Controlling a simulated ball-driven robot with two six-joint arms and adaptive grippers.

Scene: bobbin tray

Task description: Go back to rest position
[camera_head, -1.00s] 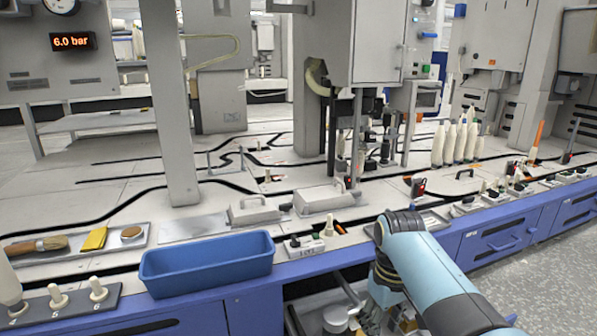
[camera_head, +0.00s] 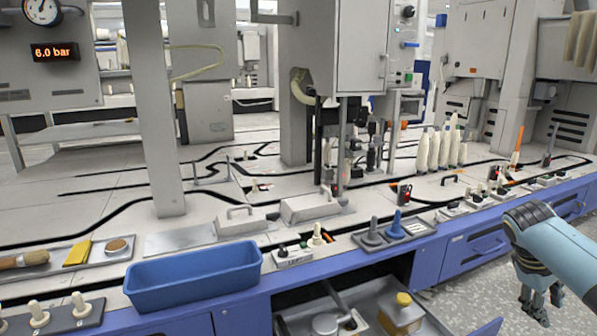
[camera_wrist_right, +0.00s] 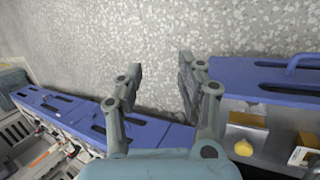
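My right gripper (camera_head: 537,302) hangs in front of the bench at the right of the head view, over the grey speckled floor. In the right wrist view the gripper (camera_wrist_right: 158,80) has its two fingers well apart, with only floor between them. It is open and empty. My left gripper is in neither view. The blue tray (camera_head: 195,283) stands at the bench's front edge, left of centre, and looks empty.
An open drawer (camera_head: 352,318) below the bench top holds a yellow-lidded jar (camera_head: 402,313). Several white bobbins (camera_head: 440,150) stand farther back. Floor (camera_head: 480,290) around the right gripper is clear.

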